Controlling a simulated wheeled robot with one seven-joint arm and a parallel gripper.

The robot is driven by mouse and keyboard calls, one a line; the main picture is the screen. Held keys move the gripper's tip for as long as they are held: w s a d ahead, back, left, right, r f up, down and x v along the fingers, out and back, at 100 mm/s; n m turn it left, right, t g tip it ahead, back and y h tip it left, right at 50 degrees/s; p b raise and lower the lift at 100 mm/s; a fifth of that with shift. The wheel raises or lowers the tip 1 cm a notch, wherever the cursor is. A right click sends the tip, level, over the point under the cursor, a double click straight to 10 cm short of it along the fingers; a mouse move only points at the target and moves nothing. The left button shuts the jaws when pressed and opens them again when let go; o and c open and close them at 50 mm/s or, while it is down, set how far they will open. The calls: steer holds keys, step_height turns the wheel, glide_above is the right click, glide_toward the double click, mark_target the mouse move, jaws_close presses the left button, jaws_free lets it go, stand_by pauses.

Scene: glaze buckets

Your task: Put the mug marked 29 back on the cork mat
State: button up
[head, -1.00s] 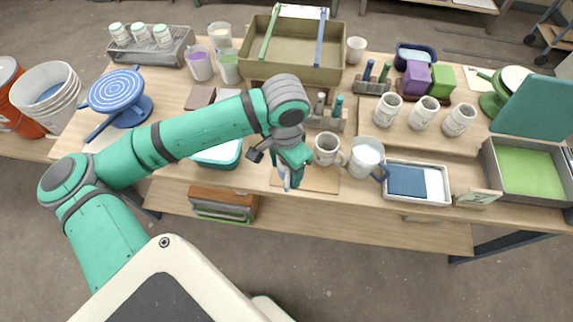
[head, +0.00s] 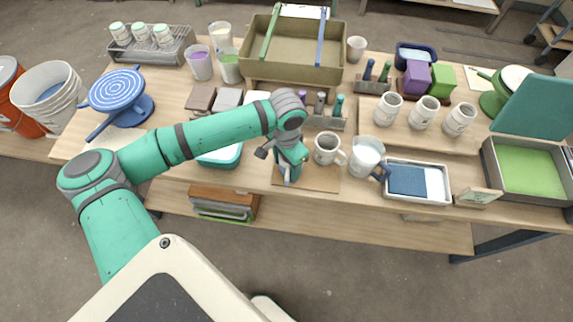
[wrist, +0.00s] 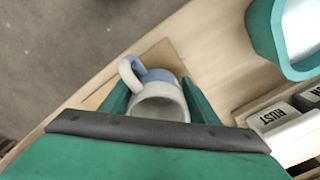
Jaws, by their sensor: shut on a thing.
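My gripper (wrist: 158,98) is shut on a mug (wrist: 160,104), with one finger at each side of it. The mug is whitish with a blue part, and its pale handle points up and left in the wrist view. No number shows on it. The cork mat (head: 318,180) lies at the table's front edge, and part of it shows beyond the mug in the wrist view (wrist: 166,53). In the head view my gripper (head: 289,178) is over the mat's left part and mostly hides the held mug. I cannot tell whether the mug touches the mat.
A white mug (head: 326,149) stands close to the right of my gripper, at the mat's back edge. A larger white mug with a blue handle (head: 366,157) and a tray with a blue cloth (head: 447,196) are further right. A teal tub (head: 221,157) is left.

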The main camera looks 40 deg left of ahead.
steer(key=shift+f, duration=0.1)
steer(key=o, duration=1.3)
step_height(320, 180, up, 12)
steer(key=shift+r, duration=0.2)
